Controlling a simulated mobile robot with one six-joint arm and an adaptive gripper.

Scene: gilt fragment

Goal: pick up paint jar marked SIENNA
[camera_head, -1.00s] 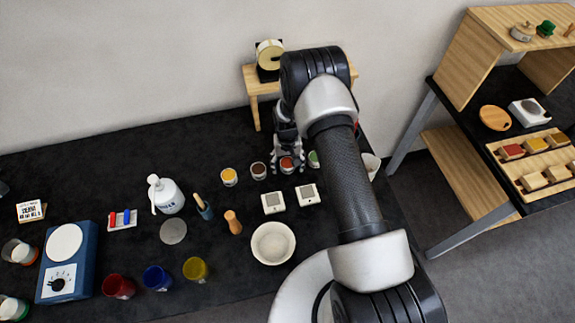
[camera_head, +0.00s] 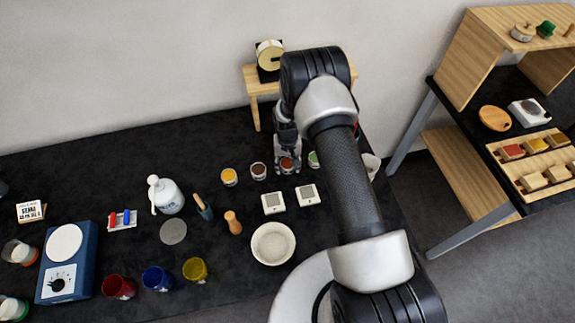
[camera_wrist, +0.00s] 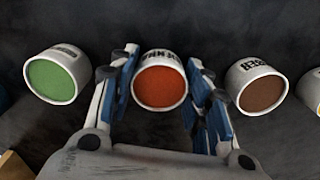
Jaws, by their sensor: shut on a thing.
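The white jar of orange-red paint (camera_wrist: 160,80) stands between the fingers of my gripper (camera_wrist: 161,100) in the wrist view. Its label is upside down and partly covered; I make out a few letters that fit SIENNA. Both blue-and-grey fingers press on the jar's sides, so my gripper is shut on it. In the head view, the same jar (camera_head: 287,165) shows under my gripper (camera_head: 287,158), in the row of jars on the black table, with no clear gap beneath it.
A green paint jar (camera_wrist: 53,75) and a brown paint jar (camera_wrist: 258,87) flank the held jar closely. A yellow jar (camera_head: 229,177) stands farther left.

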